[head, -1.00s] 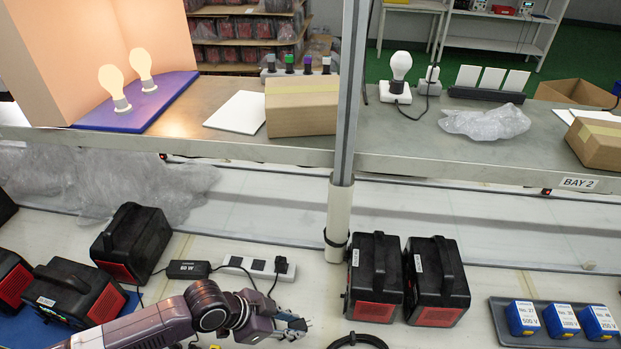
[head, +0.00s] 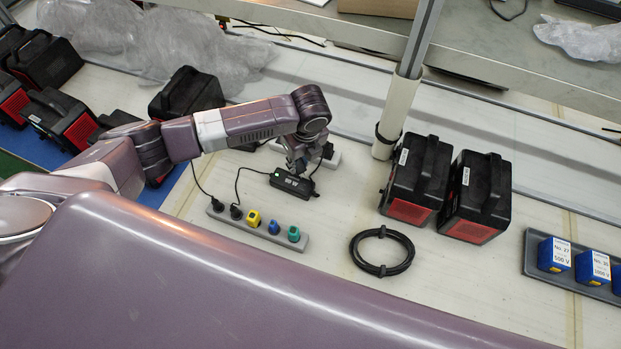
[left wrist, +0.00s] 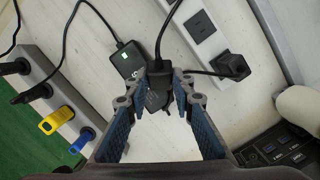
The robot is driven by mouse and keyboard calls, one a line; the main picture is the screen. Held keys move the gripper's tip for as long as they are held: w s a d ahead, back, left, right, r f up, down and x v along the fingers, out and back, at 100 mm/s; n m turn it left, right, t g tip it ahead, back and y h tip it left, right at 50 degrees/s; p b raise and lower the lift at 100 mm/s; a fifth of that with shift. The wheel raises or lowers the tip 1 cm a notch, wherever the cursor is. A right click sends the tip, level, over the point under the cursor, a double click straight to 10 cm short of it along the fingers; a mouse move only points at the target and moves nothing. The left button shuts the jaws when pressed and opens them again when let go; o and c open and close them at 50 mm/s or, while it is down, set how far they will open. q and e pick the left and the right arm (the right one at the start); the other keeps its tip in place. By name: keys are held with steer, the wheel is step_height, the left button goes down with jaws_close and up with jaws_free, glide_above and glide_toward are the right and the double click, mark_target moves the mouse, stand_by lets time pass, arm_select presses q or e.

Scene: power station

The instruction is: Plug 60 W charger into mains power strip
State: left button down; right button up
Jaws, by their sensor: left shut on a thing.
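My left gripper (head: 298,163) points down beside the near side of the white power strip (head: 334,158), which is mostly hidden behind it. In the left wrist view its fingers (left wrist: 163,88) are shut on a black plug (left wrist: 176,42) with a cord, held close to the strip (left wrist: 204,28). Another black plug (left wrist: 231,66) sits at the strip's end. A black charger brick (head: 292,184) lies on the table just in front of the gripper; its label is too small to read. It also shows, with a green light, in the left wrist view (left wrist: 128,60). My right gripper is not in view.
A grey strip (head: 262,230) with black, yellow, blue and green plugs lies in front. A coiled black cable (head: 382,251) lies to the right, near two black-and-red battery boxes (head: 416,180). A white post (head: 397,115) stands close behind the strip.

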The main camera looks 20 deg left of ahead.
arm_select(q)
steer(key=w+a+r+m+t+h+b, duration=0.1)
steer(key=w+a+r+m+t, duration=0.25)
steer(key=a+m+t, duration=0.2)
steer(key=w+a+r+m+t+h, duration=0.1)
steer(key=w+a+r+m+t, duration=0.1)
steer(key=w+a+m+t, duration=0.3)
steer(key=shift+m+g, duration=0.25)
steer(key=shift+g, duration=0.2)
steer(key=f+b, duration=0.2)
steer(key=d+f+b, duration=0.1)
steer(key=f+b, duration=0.1)
steer(key=s+f+b, duration=0.1)
steer(key=f+b, duration=0.1)
steer(key=shift+s+d+f+b, duration=0.1)
steer(key=shift+d+f+b, duration=0.05)
steer(key=shift+d+b, duration=0.15)
steer(key=shift+r, duration=0.2)
steer(key=shift+p, duration=0.6)
steer(key=shift+a+p, duration=0.1)
steer(key=shift+p, duration=0.2)
steer(key=shift+f, duration=0.3)
stand_by(0.4)
steer(key=shift+f, duration=0.35)
